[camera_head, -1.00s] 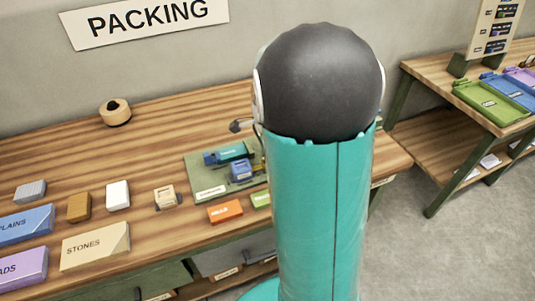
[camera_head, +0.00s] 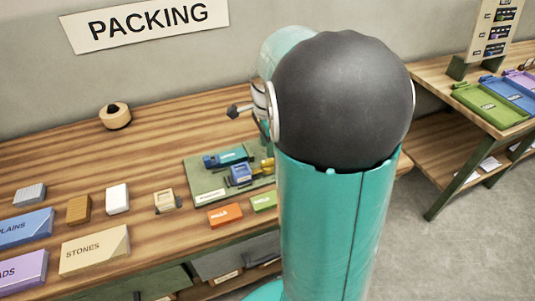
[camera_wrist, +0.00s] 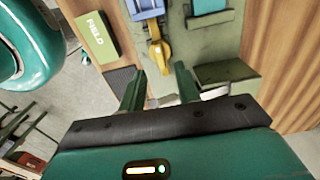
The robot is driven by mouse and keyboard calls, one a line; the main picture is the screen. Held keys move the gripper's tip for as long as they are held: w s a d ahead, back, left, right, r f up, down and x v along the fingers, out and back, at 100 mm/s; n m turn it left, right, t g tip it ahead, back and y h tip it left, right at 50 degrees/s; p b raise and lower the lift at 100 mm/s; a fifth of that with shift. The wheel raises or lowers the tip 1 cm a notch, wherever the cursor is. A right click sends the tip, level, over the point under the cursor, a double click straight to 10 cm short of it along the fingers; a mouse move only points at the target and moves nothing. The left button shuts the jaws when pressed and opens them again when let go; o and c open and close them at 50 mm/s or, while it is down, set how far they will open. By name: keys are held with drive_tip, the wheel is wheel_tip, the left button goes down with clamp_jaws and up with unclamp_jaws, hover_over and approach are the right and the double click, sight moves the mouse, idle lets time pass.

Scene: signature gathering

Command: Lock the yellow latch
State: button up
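The yellow latch (camera_wrist: 158,50) shows in the wrist view as a hooked yellow piece below a blue part (camera_wrist: 145,8) on the green board (camera_wrist: 212,42). A small yellow bit of it (camera_head: 267,164) also shows in the head view, at the right of the green board (camera_head: 203,178), partly hidden by my arm. My gripper (camera_wrist: 160,69) is open and empty in the wrist view. Its two fingers stand either side of the line to the latch, whose lower end appears near the fingertips; I cannot tell whether they touch. The head view hides my gripper behind my arm.
A green FIELD box (camera_wrist: 95,37) lies left of the board in the wrist view. In the head view, an orange box (camera_head: 225,215) and a green box (camera_head: 264,201) sit before the board. Several boxes and a tape roll (camera_head: 115,116) are on the left. The rear tabletop is mostly clear.

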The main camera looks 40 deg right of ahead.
sight(268, 160)
wheel_tip(268, 160, up, 8)
idle(0.8)
